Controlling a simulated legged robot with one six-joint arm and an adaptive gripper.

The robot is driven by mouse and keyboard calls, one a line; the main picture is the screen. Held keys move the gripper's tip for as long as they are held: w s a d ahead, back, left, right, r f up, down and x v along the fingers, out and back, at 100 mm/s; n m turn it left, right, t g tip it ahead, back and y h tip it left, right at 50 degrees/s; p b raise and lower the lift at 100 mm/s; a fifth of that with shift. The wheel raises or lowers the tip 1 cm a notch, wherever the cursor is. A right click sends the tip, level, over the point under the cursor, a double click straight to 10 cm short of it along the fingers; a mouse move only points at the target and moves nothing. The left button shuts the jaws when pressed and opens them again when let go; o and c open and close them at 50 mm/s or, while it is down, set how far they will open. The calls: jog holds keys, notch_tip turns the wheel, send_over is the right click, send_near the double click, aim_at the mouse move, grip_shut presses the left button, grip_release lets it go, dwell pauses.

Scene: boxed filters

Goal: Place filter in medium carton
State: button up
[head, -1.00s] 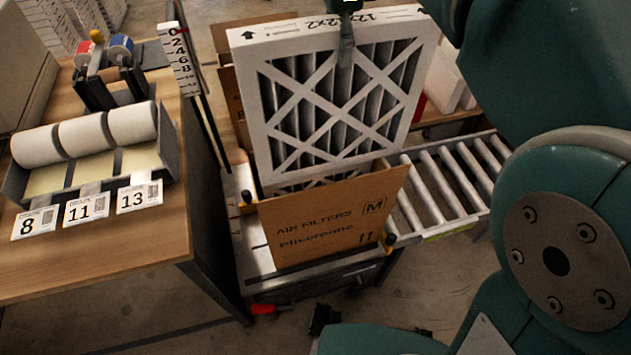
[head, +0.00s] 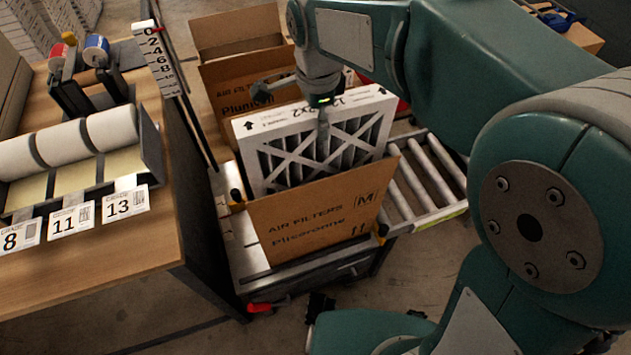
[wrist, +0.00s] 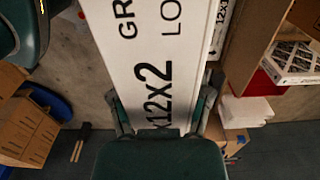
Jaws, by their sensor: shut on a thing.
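The filter (head: 350,142) is a white-framed square panel with dark pleats behind a diagonal lattice. It stands upright, its lower part inside the medium carton (head: 318,220), which is brown, marked M and "AIR FILTERS". The carton's front wall hides the filter's lower portion. My gripper (head: 322,135) is shut on the filter's top edge, one finger showing on its front face. In the wrist view my gripper's fingers (wrist: 163,112) straddle the filter's white edge (wrist: 160,50), printed "12X2". Another white filter edge (wrist: 221,22) shows beside it in the wrist view.
The carton sits on a metal stand beside a roller conveyor (head: 428,178). Another brown carton (head: 235,88) is behind it. At left, a wooden bench (head: 100,255) holds label rolls (head: 110,128) and a tape dispenser (head: 85,90). A height scale (head: 160,60) rises by the bench's edge.

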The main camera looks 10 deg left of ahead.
aim_at(317, 147)
notch_tip(317, 147, down, 19)
jog(key=shift+f, duration=0.8)
jog(key=o, duration=1.4)
jog(key=shift+c, duration=0.2)
notch_tip(317, 147, up, 13)
jog(key=shift+r, duration=0.15)
